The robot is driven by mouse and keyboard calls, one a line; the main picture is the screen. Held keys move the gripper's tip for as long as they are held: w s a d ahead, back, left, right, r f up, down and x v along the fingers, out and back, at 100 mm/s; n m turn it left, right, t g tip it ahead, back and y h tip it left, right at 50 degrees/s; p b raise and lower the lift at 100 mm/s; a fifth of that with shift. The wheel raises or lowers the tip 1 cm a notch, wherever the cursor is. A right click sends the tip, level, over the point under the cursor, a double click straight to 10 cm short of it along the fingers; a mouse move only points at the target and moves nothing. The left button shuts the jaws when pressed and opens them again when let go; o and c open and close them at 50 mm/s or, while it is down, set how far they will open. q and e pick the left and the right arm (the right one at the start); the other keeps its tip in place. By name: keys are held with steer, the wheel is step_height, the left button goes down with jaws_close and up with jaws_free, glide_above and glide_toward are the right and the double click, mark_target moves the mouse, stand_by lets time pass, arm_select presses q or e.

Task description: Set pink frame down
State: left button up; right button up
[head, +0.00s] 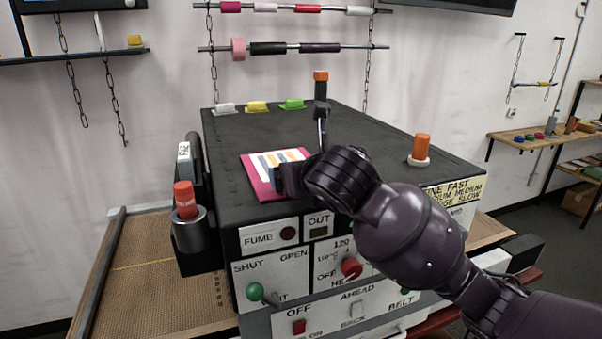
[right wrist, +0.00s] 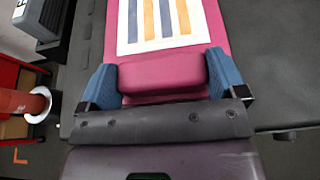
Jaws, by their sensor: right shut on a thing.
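The pink frame (head: 261,179) holds a white sheet with coloured stripes and is over the black machine top near its front left. Whether it touches the top cannot be told. My right gripper (head: 284,179) is at its near right edge, with the arm coming in from the right. In the right wrist view, the blue fingertips of my right gripper (right wrist: 166,82) are on both sides of the raised pink handle of the frame (right wrist: 205,22), shut on it. My left gripper is not in view.
An orange-topped knob (head: 422,148) stands at the right of the machine top (head: 350,128). White, yellow and green clips (head: 257,107) line its back edge. A red-capped bottle (head: 186,200) sits in a holder at the left. The middle of the top is clear.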

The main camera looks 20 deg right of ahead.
steer(key=shift+f, duration=0.1)
steer(key=o, duration=0.7)
steer(key=shift+s+r, duration=0.35)
steer(key=shift+s, duration=0.15)
steer(key=b+v, duration=1.1)
